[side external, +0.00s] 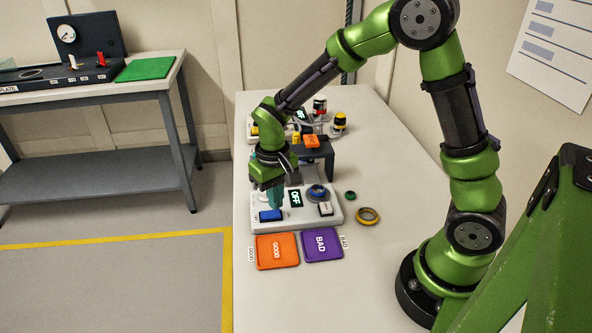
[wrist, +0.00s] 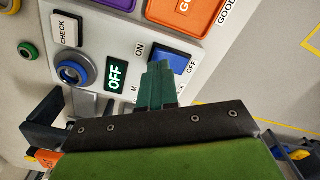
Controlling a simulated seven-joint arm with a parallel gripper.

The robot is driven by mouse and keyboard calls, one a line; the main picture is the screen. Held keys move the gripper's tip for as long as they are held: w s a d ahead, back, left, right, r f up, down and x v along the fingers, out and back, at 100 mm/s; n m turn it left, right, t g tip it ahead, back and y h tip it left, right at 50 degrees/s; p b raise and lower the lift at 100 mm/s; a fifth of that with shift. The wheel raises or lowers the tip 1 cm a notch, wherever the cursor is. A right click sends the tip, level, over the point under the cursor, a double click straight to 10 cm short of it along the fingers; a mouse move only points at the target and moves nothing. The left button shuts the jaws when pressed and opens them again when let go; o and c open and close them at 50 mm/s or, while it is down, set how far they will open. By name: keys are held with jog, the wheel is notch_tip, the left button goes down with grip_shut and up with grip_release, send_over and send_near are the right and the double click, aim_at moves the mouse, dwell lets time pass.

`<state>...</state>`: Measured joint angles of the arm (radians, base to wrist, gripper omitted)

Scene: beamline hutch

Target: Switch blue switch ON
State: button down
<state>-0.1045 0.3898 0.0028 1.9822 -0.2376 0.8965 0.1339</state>
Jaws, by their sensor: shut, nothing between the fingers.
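The blue switch (side external: 270,215) is a rocker at the left end of a white panel (side external: 290,222) on the table. In the wrist view the blue switch (wrist: 174,54) lies between the printed words ON and OFF, and my gripper's fingertips partly cover its near edge. A dark display (side external: 295,198) on the panel reads OFF, as it also does in the wrist view (wrist: 116,74). My gripper (side external: 276,203) is shut and empty, pointing down just beside the switch. In the wrist view its teal fingers (wrist: 159,75) are together. I cannot tell whether they touch the switch.
The panel also carries a round blue knob (side external: 317,192) and a white CHECK button (side external: 326,208). An orange GOOD pad (side external: 277,251) and a purple BAD pad (side external: 322,244) lie in front. A ring (side external: 368,216) lies to the right. A dark stand (side external: 328,160) is behind.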

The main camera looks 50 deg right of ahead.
aim_at(279, 214)
jog(key=shift+f, duration=0.95)
dwell(0.4)
jog(key=shift+r, duration=3.55)
jog(key=shift+s+a+f, duration=0.15)
jog(key=shift+s+f, duration=0.05)
jog(key=shift+s, duration=0.35)
jog(key=s+d+r+m+t+y, duration=0.1)
jog(key=s+r+t+y, duration=0.1)
jog(key=s+r+t, duration=0.5)
jog(key=s+a+v, duration=0.1)
jog(key=v, duration=0.8)
jog(key=shift+a+f, duration=0.2)
jog(key=shift+a, duration=0.05)
